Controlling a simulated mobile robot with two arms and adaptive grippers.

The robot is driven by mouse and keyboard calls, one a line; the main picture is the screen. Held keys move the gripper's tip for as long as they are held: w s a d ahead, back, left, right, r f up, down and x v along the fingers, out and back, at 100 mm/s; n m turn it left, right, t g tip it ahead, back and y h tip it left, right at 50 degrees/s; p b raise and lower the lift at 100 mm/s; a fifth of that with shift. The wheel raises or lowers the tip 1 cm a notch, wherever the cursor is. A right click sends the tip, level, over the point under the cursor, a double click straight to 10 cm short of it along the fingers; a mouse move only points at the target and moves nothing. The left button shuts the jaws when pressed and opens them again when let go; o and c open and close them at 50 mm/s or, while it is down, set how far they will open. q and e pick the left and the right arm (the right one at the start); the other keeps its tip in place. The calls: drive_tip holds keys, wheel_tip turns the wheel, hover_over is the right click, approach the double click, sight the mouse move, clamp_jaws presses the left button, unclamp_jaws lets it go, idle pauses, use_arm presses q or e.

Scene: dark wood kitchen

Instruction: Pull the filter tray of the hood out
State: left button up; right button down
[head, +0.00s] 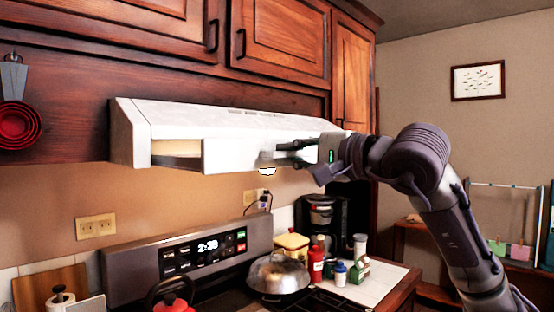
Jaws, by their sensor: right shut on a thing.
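The white range hood (240,118) hangs under the dark wood cabinets in the middle of the head view. Its filter tray (230,156) shows as a white front panel standing forward of the hood's lower front, with a gap and a pale inner side at its left. My right gripper (275,156) reaches in from the right and is shut on the filter tray's front, near the middle. The gripper hides the grip point and part of the tray's right side. My left gripper is not in view.
Below are a stove with a lit clock panel (203,255), a silver domed lid (278,274), a red kettle (172,304), and several bottles by a coffee maker (325,215). Cabinet doors (280,40) are above. The air in front of the hood's left half is free.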

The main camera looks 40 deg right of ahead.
drive_tip(key=shift+s, duration=0.15)
drive_tip(key=c, duration=1.2)
unclamp_jaws()
drive_tip(key=shift+s+d, duration=0.25)
drive_tip(key=shift+s, duration=1.1)
drive_tip(key=shift+s+d, duration=0.2)
drive_tip(key=shift+s, duration=1.15)
drive_tip(key=s, duration=0.6)
drive_tip(key=shift+s, duration=0.3)
